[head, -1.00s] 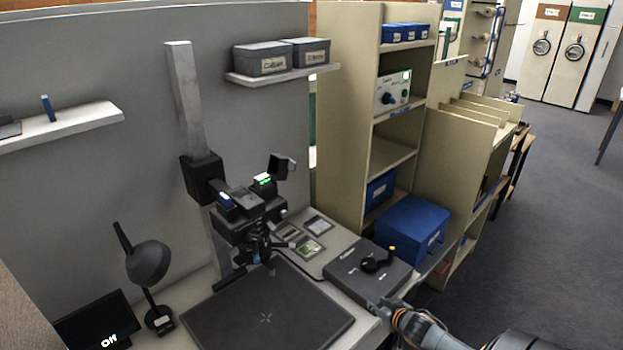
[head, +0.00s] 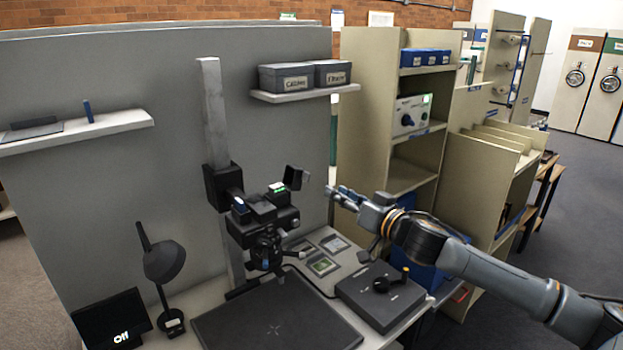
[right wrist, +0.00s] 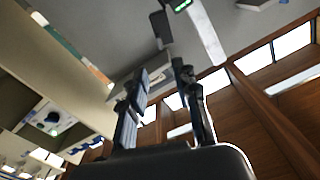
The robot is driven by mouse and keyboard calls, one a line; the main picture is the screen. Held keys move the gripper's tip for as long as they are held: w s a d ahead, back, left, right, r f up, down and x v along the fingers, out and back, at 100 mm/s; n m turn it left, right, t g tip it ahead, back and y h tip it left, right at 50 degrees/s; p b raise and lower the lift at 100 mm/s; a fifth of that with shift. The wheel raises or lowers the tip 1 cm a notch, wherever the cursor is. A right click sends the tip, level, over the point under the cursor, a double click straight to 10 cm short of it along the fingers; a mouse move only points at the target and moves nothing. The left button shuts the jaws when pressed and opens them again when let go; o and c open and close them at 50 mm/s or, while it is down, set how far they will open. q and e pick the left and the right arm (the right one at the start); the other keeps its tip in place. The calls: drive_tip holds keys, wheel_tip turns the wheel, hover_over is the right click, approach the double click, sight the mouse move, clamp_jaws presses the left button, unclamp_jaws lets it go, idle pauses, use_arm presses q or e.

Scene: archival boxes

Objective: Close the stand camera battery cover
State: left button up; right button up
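The stand camera (head: 262,228) is mounted on a grey upright column (head: 216,120). Its dark battery cover (head: 296,178) stands raised at the camera's top right, beside a green-lit slot (head: 277,188). In the right wrist view the battery cover (right wrist: 160,26) is dark, near the top, with the green light (right wrist: 182,5) beside it. My right gripper (head: 334,192) is to the right of the cover, apart from it, pointing left. In its own view the right gripper (right wrist: 160,72) has a clear gap between its fingers and holds nothing. My left gripper is out of view.
A dark box with a crank (head: 380,300) and small cards (head: 323,264) lie on the bench. A black baseboard (head: 277,325) lies below the camera. A desk lamp (head: 165,262) stands left. A shelf with grey boxes (head: 285,78) hangs above. A cabinet (head: 365,120) stands behind my right arm.

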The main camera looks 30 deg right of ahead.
sight(310, 175)
drive_tip(key=w+p, duration=0.1)
drive_tip(key=w, duration=0.2)
drive_tip(key=w+p, duration=0.1)
drive_tip(key=w, duration=0.2)
drive_tip(key=w+p, duration=0.1)
drive_tip(key=w, duration=0.2)
drive_tip(key=shift+w+a+r+p, duration=0.15)
drive_tip(key=shift+a+p, duration=0.15)
drive_tip(key=shift+p, duration=0.1)
drive_tip(key=shift+w+a+f, duration=0.1)
drive_tip(key=shift+w+f, duration=0.1)
drive_tip(key=shift+w, duration=0.7)
drive_tip(key=shift+c, duration=0.4)
clamp_jaws()
